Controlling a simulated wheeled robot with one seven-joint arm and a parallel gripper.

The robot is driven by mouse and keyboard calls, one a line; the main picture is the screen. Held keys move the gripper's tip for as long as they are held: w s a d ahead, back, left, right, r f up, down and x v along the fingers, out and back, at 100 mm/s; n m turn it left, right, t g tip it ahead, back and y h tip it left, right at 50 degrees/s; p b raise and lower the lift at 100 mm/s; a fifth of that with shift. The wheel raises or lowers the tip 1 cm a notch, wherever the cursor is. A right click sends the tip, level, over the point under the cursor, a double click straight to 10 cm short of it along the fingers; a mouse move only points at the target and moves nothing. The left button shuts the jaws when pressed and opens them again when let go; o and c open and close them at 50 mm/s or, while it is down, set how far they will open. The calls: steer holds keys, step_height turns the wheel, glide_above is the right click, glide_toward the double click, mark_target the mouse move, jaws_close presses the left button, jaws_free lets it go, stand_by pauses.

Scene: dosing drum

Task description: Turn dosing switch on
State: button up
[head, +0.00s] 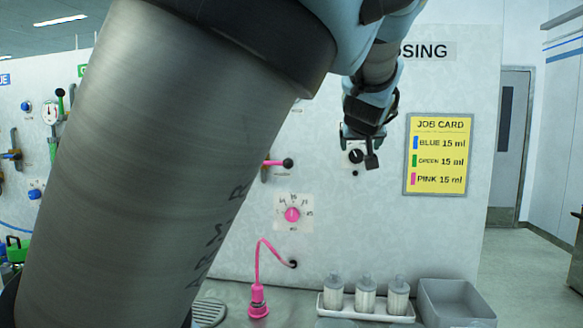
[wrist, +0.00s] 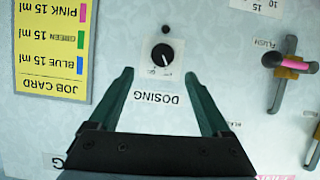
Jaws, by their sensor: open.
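The dosing switch (wrist: 162,54) is a round black knob with a pale pointer line on a small white plate. The wrist view shows the panel upside down, with the DOSING label (wrist: 157,98) between the switch and my gripper's body. In the head view the switch (head: 356,156) shows on the wall panel, close to my gripper's fingers. My gripper (wrist: 160,74) is open and empty, its two green fingers spread to either side of the label, with the knob centred just beyond the tips. I see no contact with the knob.
A yellow job card (head: 438,154) hangs right of the switch. A pink-handled lever (head: 279,162) and a pink dial (head: 292,214) are on its left. Below stand several white bottles in a tray (head: 368,316) and a grey bin (head: 455,299). My arm hides much of the left panel.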

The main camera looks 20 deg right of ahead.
mark_target(356, 155)
steer(key=shift+w+f+b, duration=0.45)
steer(key=shift+w+b, duration=0.05)
steer(key=shift+b, duration=2.2)
steer(key=b+x, duration=0.1)
steer(key=x, duration=0.1)
steer(key=shift+w+d+b, duration=0.1)
steer(key=shift+w+b, duration=0.25)
steer(key=x, duration=0.3)
steer(key=shift+w+d+r+p, duration=0.15)
steer(key=shift+w+r+p, duration=0.05)
steer(key=shift+w+p, duration=0.1)
steer(key=shift+x, duration=0.85)
steer(key=shift+c, duration=0.4)
jaws_close()
